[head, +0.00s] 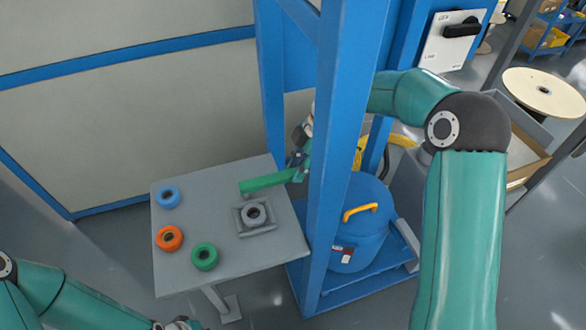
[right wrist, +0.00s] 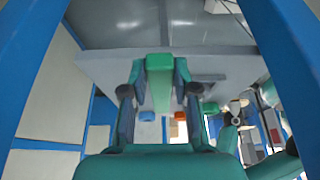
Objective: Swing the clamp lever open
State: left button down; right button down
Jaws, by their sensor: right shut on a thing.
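A green bar (head: 265,182), which looks like the clamp lever, shows above the far right part of the grey table. My right gripper (head: 297,170) is at its right end, partly hidden behind the blue post. In the right wrist view the green bar (right wrist: 160,82) sits between the two fingers of my right gripper (right wrist: 160,90), which is shut on it. The lever's pivot is hidden. My left gripper (head: 178,324) is barely in view at the bottom edge, in front of the table; its fingers are cut off.
A grey square fixture with a ring (head: 255,214) is on the table (head: 225,285). Blue (head: 168,197), orange (head: 169,238) and green (head: 205,256) rings lie to its left. A blue post (head: 341,150) stands close beside my right arm, with a blue drum (head: 365,225) to its right.

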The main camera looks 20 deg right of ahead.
jog(key=shift+w+d+r, duration=0.1)
jog(key=shift+w, duration=0.05)
jog(key=c, duration=0.9)
grip_release()
jog(key=v, duration=1.1)
jog(key=shift+d+r, duration=0.1)
jog(key=shift+r, duration=0.3)
jog(key=shift+f, duration=0.1)
